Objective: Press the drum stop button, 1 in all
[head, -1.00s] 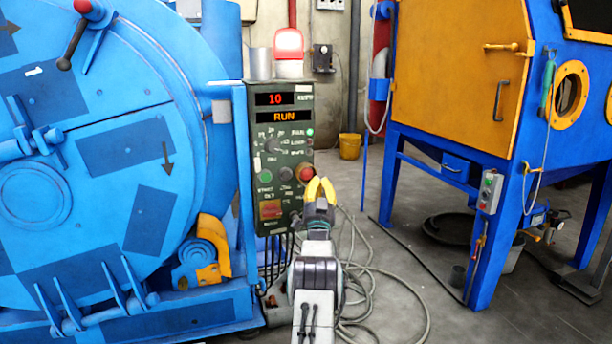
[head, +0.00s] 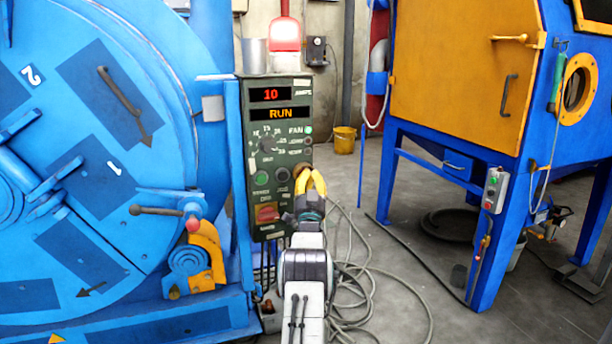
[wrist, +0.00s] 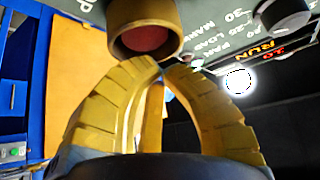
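The control panel (head: 245,150) stands beside the blue drum, its displays reading 10 and RUN. The drum stop button is mostly hidden behind my fingers in the head view. In the wrist view a red button (wrist: 147,39) sits inside a brass-coloured collar, just above my fingertips. My gripper (head: 311,174) has yellow fingers in front of the panel's right side. In the wrist view the fingertips (wrist: 161,70) come together with nothing between them. They are very close to the collar; I cannot tell whether they touch it.
A green button (head: 261,177) and a red switch (head: 267,213) are nearby on the panel. The blue drum (head: 90,170) fills the left. A yellow-and-blue cabinet (head: 455,80) stands right. Cables (head: 375,285) lie on the floor around my arm.

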